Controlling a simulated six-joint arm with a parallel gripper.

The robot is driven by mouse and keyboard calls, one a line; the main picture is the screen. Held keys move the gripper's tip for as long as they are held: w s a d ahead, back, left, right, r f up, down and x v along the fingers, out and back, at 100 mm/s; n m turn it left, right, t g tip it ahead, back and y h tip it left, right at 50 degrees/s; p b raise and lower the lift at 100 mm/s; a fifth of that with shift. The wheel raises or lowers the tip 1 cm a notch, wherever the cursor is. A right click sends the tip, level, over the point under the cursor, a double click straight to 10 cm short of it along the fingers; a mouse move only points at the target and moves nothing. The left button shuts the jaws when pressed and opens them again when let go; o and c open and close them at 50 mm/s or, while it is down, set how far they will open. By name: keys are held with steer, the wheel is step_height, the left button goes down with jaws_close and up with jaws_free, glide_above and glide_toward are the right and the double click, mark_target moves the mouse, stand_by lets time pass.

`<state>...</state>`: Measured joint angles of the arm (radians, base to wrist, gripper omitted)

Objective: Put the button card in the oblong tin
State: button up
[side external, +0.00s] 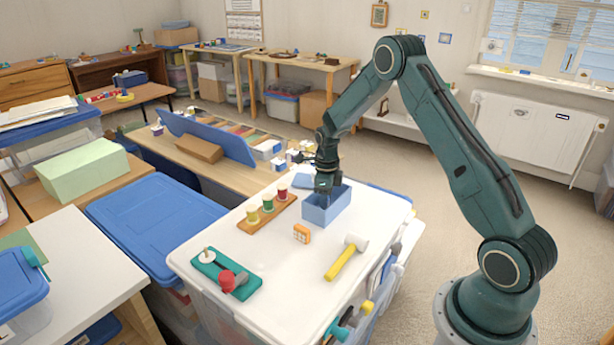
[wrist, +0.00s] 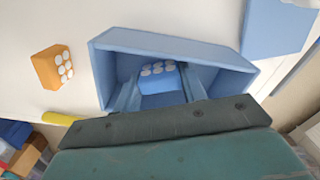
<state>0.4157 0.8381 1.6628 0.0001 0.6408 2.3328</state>
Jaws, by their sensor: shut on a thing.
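The oblong tin (side external: 322,213) is a blue open-topped box on the white lid. It also shows in the wrist view (wrist: 230,60). My gripper (side external: 326,187) points down into the tin. In the wrist view my gripper (wrist: 161,90) has its fingers inside the tin's walls, shut on a blue button card (wrist: 160,82) with several white buttons. The card is within the tin's opening; I cannot tell whether it touches the floor. An orange button card (side external: 301,234) with white buttons stands on the lid in front of the tin, also in the wrist view (wrist: 50,68).
A wooden rack with spools (side external: 267,213) stands left of the tin. A yellow-handled mallet (side external: 346,258) lies at the front right. A teal tray (side external: 226,275) with a red item lies at the front left. The lid between them is clear.

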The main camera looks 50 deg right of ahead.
steer(key=shift+f, duration=0.15)
steer(key=o, duration=1)
steer(key=shift+c, duration=0.2)
step_height(320, 180, up, 12)
steer(key=shift+r, duration=0.25)
